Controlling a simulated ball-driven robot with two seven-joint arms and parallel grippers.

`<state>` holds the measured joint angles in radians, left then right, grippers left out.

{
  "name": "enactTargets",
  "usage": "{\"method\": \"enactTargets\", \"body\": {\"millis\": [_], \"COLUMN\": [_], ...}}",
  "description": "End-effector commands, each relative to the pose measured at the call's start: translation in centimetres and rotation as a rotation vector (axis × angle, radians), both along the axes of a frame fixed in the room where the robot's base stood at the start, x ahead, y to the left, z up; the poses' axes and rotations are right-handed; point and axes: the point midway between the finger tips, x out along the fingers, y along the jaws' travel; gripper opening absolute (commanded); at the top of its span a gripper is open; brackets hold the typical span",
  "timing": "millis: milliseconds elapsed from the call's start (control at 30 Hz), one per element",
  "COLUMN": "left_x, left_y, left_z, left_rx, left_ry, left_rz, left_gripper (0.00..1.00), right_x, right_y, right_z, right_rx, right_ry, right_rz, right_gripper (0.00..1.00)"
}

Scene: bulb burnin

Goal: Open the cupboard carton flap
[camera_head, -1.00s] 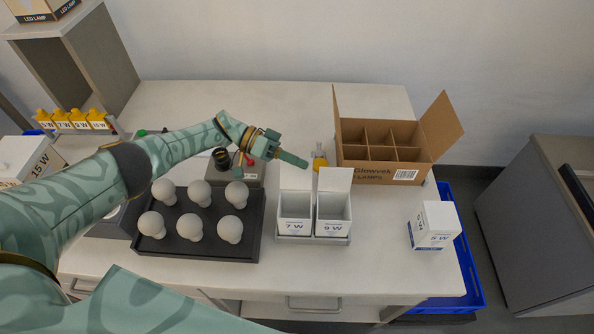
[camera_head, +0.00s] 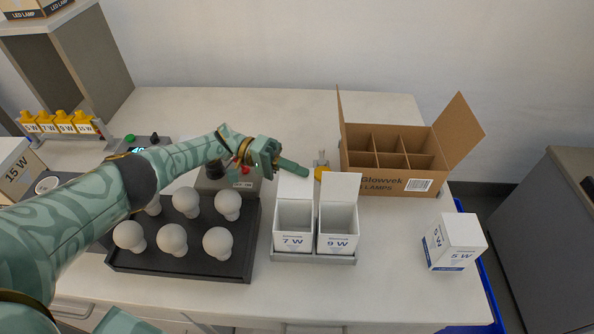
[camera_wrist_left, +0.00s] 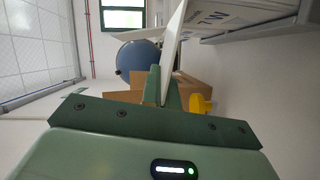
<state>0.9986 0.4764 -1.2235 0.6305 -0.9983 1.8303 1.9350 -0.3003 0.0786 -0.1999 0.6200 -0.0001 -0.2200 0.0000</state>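No carton bears a readable cupboard label. The white 7 W carton (camera_head: 293,241) and 9 W carton (camera_head: 338,243) stand side by side, open at the top, in a grey holder. The 9 W flap (camera_head: 340,187) stands up. The 7 W flap (camera_head: 293,189) is also raised at the back, pale against the table. My left gripper (camera_head: 292,168) is at its upper edge. In the left wrist view, the fingers (camera_wrist_left: 161,88) look closed together against a white flap (camera_wrist_left: 173,40); I cannot see whether they pinch it. My right gripper is out of view.
A dark tray (camera_head: 230,266) of white bulbs lies left of the cartons. A brown divided box (camera_head: 390,183) stands behind right.

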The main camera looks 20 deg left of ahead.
Motion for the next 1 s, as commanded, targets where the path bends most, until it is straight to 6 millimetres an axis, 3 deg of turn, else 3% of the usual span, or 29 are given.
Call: {"method": "enactTargets", "body": {"millis": [367, 500, 767, 867, 1000], "left_x": [0.0, 0.0, 0.0, 0.0, 0.0], "left_y": [0.0, 0.0, 0.0, 0.0, 0.1], "left_z": [0.0, 0.0, 0.1, 1.0, 4.0], "left_rx": [0.0, 0.0, -0.001, -0.001, -0.001], "left_ry": [0.004, 0.003, 0.003, 0.001, -0.002], "left_rz": [0.0, 0.0, 0.0, 0.0, 0.0], "left_gripper": [0.0, 0.25, 0.25, 0.25, 0.25], "right_x": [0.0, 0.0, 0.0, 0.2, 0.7], "right_y": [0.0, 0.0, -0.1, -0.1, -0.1], "right_z": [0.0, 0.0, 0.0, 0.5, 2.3], "right_rx": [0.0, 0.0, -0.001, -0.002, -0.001], "right_ry": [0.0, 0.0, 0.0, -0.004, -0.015], "right_rz": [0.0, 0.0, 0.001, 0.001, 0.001], "right_gripper": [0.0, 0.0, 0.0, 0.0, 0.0]}}
